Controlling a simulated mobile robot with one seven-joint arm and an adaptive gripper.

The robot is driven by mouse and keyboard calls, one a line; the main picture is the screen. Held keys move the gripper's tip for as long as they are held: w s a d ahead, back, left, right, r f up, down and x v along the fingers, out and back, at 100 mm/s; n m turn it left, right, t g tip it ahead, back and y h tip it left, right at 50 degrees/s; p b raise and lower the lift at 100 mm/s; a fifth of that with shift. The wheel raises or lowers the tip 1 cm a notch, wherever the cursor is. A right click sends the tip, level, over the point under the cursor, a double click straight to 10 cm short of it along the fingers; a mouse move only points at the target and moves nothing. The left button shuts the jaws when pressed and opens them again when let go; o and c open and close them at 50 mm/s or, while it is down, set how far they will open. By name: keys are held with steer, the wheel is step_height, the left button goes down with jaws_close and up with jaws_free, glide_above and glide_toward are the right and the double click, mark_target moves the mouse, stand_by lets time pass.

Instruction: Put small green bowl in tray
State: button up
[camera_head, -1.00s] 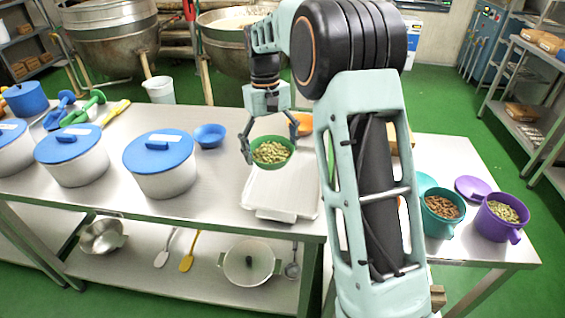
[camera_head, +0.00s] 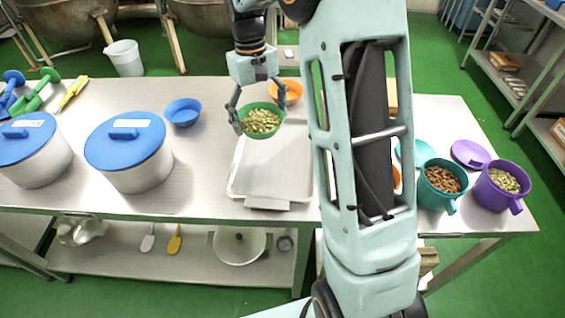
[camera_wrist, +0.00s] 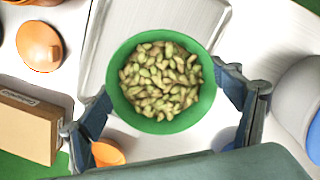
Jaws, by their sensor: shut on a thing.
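The small green bowl (camera_head: 261,132), full of pale green nuts, is held in my gripper (camera_head: 258,112). The fingers are shut on its two sides, and the bowl looks level. It also shows from above in the wrist view (camera_wrist: 114,88), with a finger at its left and right. The tray (camera_head: 272,188) is a shallow metal tray on the table. The bowl shows over the tray's far left part in the head view. In the wrist view the bowl overlaps one end of the tray (camera_wrist: 100,40). Its height above the tray is hard to tell.
A blue bowl (camera_head: 183,112) and a white pot with a blue lid (camera_head: 130,160) stand left of the tray. An orange bowl (camera_head: 288,92) is behind it. Teal (camera_head: 440,187) and purple (camera_head: 499,190) containers stand at the right. A cardboard box (camera_wrist: 25,125) shows in the wrist view.

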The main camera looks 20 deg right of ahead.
glide_above(284, 175)
steer(key=w, duration=0.1)
step_height(284, 175, down, 7)
steer(key=shift+a+r, duration=0.15)
steer(key=shift+r, duration=0.05)
steer(key=f, duration=0.3)
steer(key=shift+s+f, duration=0.15)
steer(key=shift+s, duration=0.2)
steer(key=shift+f, duration=0.3)
steer(key=shift+f, duration=0.15)
steer(key=o, duration=1.2)
